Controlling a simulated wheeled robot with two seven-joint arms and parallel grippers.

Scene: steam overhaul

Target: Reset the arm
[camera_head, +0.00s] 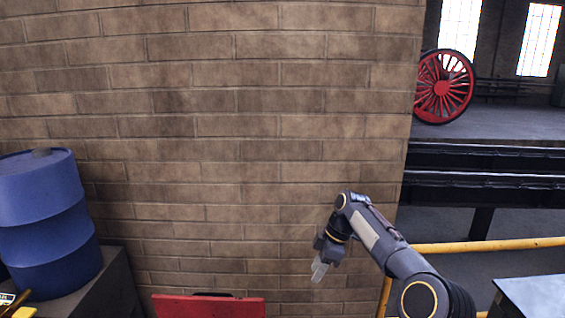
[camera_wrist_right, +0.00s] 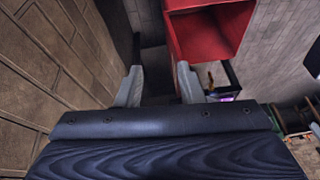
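My right arm reaches in from the lower right in the head view, with its forearm bent and its wrist hanging down. My right gripper (camera_head: 320,271) points downward in front of the brick wall, clear of any object. In the right wrist view, the two grey fingers of this gripper (camera_wrist_right: 160,84) stand apart, with nothing visible between them. My left gripper is not in view.
A brick wall (camera_head: 230,130) fills the middle. A blue drum (camera_head: 45,225) stands left on a dark block (camera_head: 105,287). A red box (camera_head: 208,307) is at the bottom; a red open-topped container (camera_wrist_right: 205,35) lies beyond the fingers. A yellow rail (camera_head: 490,244) runs right.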

